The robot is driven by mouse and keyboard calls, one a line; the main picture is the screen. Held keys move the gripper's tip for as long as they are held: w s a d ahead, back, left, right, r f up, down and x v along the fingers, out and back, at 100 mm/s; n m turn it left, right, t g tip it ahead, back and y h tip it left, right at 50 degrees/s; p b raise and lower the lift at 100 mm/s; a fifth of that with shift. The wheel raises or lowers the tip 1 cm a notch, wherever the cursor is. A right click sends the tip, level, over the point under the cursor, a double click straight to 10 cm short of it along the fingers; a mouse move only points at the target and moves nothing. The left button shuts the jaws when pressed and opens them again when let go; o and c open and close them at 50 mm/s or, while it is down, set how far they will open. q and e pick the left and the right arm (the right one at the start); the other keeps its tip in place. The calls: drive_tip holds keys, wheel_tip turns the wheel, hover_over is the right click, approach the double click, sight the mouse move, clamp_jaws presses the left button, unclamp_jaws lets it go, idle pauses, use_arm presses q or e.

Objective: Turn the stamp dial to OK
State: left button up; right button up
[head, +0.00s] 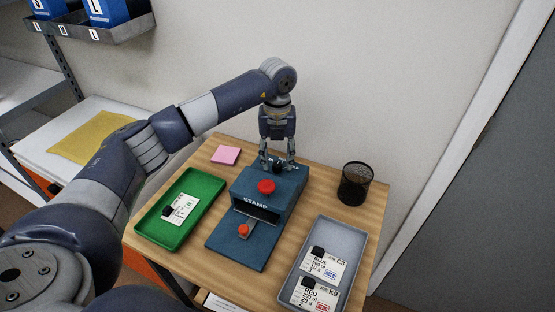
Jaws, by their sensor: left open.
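The blue stamp machine (287,195) stands on the wooden table, with "STAMP" on its front. It has a red button (266,186) on top and a smaller red knob (243,230) on its low front plate. My left gripper (277,166) points down at the machine's back top edge, open, its fingers on either side of a small dark part that may be the dial. The fingers partly hide this part, and I cannot read its setting or tell whether they touch it. My right gripper is not in view.
A green tray (205,184) at left holds a card with a black clip. A grey tray (360,238) at right holds two printed cards with stamped marks. A black mesh cup (355,184) stands at back right, and pink notes (226,155) lie at back left.

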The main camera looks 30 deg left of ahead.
sight(277, 164)
use_arm(q)
wheel_tip(277, 164, up, 7)
drive_tip(key=shift+f, duration=0.1)
drive_tip(key=shift+c, duration=0.2)
